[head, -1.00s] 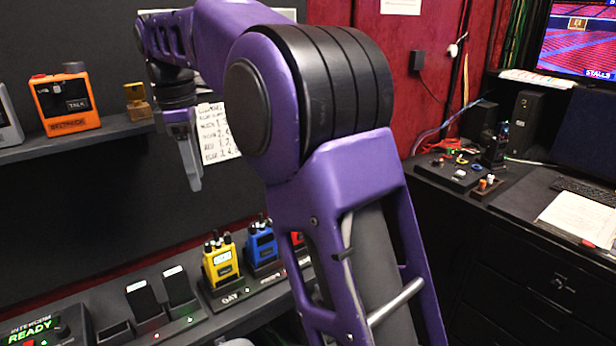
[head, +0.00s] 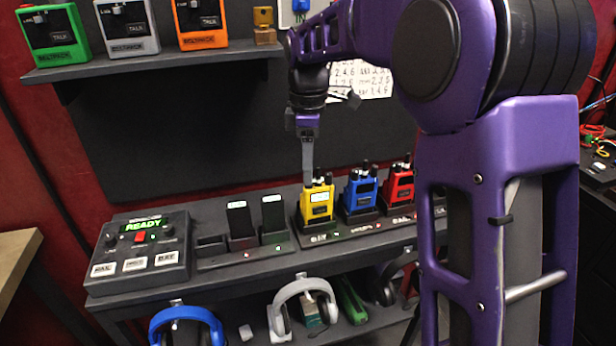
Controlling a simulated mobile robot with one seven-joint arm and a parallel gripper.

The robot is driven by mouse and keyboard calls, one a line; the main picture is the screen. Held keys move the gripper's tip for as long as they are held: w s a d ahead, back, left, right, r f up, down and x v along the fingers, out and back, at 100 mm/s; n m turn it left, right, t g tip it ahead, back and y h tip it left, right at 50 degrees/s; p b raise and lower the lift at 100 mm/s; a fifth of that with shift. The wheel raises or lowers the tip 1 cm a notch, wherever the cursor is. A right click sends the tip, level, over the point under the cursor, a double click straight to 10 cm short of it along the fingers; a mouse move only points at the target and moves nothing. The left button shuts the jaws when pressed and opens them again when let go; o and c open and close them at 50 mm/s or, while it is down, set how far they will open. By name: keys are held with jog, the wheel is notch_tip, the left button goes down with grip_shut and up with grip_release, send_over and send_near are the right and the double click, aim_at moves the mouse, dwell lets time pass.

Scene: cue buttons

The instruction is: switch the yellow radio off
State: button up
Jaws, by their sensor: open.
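The yellow radio (head: 317,205) stands upright in a charging dock on the desk, with a pale display on its front and dark knobs on top. My gripper (head: 308,178) points down just above the radio's top left side. Its lower end is close to the radio's knobs; I cannot tell whether it touches them. Only one finger shows clearly from this side, and no object is seen in the gripper.
A blue radio (head: 360,190) and a red radio (head: 398,185) stand close to the right. Black handsets (head: 272,218) sit in chargers to the left, beside an intercom box (head: 140,252) reading READY. A shelf (head: 150,62) with beltpacks is above. Headsets (head: 303,290) hang below.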

jog(key=shift+f, duration=1)
grip_shut()
